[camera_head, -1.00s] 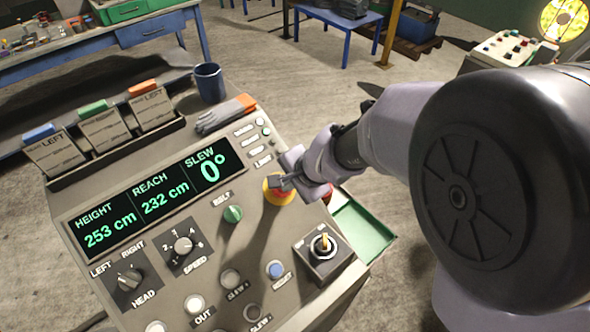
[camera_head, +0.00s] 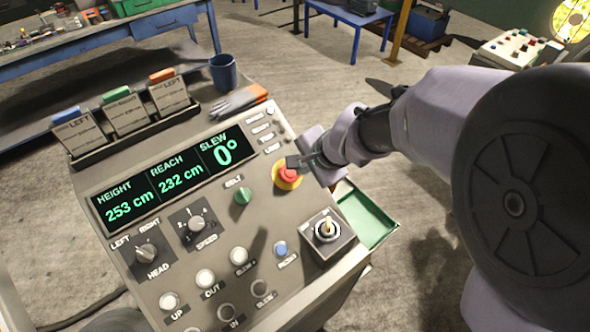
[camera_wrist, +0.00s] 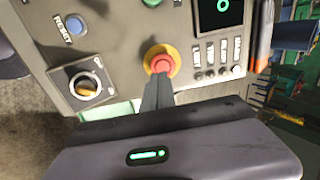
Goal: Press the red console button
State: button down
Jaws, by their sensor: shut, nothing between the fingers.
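The red button (camera_head: 288,175) sits in a yellow ring on the sloping grey console (camera_head: 185,250), to the right of the green BELT knob. My gripper (camera_head: 292,163) reaches in from the right, its shut fingertips overlapping the button's upper edge in the head view. In the wrist view the red button (camera_wrist: 163,64) shows in its yellow ring just beyond the tips of my shut fingers (camera_wrist: 158,78). The fingers are empty. I cannot tell whether the tips touch the button or hover above it.
Gloves (camera_head: 238,103), a blue mug (camera_head: 223,75) and upright cards (camera_head: 125,113) line the console's back edge. A green tray (camera_head: 368,216) juts out at the right.

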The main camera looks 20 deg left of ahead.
jog(key=d+r+p, duration=0.2)
jog(key=d+r, duration=0.1)
jog(key=r, duration=0.3)
jog(key=shift+s+r, duration=0.15)
jog(key=shift+s, duration=0.25)
jog(key=shift+d, duration=0.1)
